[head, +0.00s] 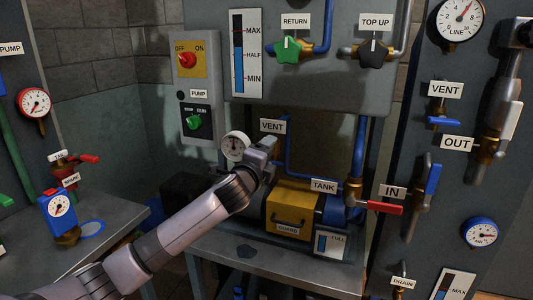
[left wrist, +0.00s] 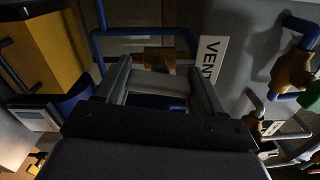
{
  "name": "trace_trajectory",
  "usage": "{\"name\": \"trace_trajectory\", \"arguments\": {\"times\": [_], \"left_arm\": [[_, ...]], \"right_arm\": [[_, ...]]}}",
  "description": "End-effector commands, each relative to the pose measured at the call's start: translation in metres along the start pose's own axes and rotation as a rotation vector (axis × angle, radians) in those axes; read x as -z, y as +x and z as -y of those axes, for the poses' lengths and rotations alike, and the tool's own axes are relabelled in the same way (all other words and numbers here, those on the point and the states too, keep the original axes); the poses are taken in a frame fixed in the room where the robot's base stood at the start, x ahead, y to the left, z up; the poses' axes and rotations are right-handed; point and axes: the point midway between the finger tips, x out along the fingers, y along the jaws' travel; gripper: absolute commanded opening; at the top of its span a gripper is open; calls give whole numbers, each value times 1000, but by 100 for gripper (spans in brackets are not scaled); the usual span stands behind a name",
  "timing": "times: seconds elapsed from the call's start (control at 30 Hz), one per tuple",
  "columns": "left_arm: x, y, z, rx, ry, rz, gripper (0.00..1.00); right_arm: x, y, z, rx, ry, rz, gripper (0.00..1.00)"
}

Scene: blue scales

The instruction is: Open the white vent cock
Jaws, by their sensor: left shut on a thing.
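The white vent cock is by the VENT label (head: 272,126) on the centre unit, mostly hidden behind my left gripper in the head view. In the left wrist view its pale handle (left wrist: 158,83) lies crosswise between my two fingers, with a brass body (left wrist: 160,57) just beyond it. My left gripper (head: 268,146) is shut on this handle; it also shows in the left wrist view (left wrist: 160,92). The VENT label (left wrist: 209,60) stands right of the fingers there. My right gripper is not in view.
A round gauge (head: 236,146) sits close left of my left gripper. A yellow guard box (head: 291,207) is below it, and a blue pipe (head: 287,160) runs beside it. Another VENT cock with a blue handle (head: 442,121) and a red IN lever (head: 384,208) are further right.

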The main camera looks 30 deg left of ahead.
Motion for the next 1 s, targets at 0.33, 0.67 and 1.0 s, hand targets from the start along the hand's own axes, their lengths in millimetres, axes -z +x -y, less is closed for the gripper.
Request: {"name": "trace_trajectory", "arguments": {"times": [0.33,0.67,1.0], "left_arm": [[0,0,-1,-2,-165,1,38],[0,0,-1,-2,-204,1,38],[0,0,-1,-2,-206,0,84]], "right_arm": [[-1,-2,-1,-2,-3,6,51],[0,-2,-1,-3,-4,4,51],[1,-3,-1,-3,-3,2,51]]}}
